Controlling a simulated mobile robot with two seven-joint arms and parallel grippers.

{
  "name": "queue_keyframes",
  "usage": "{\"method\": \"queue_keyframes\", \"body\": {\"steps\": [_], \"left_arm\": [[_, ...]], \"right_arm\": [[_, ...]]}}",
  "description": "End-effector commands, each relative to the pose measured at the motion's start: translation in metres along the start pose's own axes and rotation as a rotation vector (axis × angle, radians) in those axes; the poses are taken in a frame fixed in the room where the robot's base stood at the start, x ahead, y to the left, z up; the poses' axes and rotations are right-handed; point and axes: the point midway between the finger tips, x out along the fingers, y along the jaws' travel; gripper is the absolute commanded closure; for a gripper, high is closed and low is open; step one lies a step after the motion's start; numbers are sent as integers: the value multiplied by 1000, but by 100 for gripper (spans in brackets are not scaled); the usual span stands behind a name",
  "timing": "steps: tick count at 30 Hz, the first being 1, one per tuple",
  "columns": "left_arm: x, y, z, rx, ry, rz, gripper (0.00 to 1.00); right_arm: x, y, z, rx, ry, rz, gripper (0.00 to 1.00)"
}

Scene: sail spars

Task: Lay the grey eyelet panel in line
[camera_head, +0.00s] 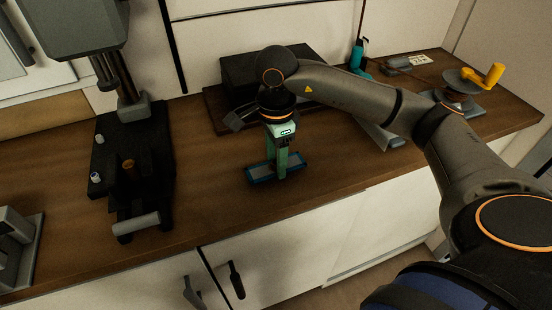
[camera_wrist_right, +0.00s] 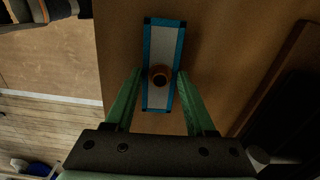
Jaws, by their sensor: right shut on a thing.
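The grey eyelet panel (camera_head: 262,174) is a small slab with a grey face and blue edges, at the middle of the wooden counter. In the right wrist view the panel (camera_wrist_right: 161,98) lies lengthwise, with a brown ring-shaped eyelet (camera_wrist_right: 159,76) near its middle. My right gripper (camera_head: 281,170) comes down on it from above, with green fingers. In the wrist view its fingertips (camera_wrist_right: 160,73) stand at the panel's two long sides, shut on it. I cannot tell whether the panel touches the counter or is slightly lifted. My left gripper is not in view.
A dark press-like machine (camera_head: 133,170) stands on the counter to the left. A black box (camera_head: 258,70) sits behind the gripper. A yellow-handled device (camera_head: 466,82) and a teal tool (camera_head: 357,56) are at the right. The counter's front middle (camera_head: 215,205) is clear.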

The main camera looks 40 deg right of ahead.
Motion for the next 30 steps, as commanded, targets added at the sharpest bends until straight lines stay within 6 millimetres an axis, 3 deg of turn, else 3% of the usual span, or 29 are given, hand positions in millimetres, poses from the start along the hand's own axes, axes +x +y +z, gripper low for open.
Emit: {"method": "queue_keyframes", "body": {"steps": [15,30], "left_arm": [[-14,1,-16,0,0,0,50],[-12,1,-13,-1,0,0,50]], "right_arm": [[-32,0,0,1,0,-2,85],[-36,-1,1,13,-1,-2,85]]}}
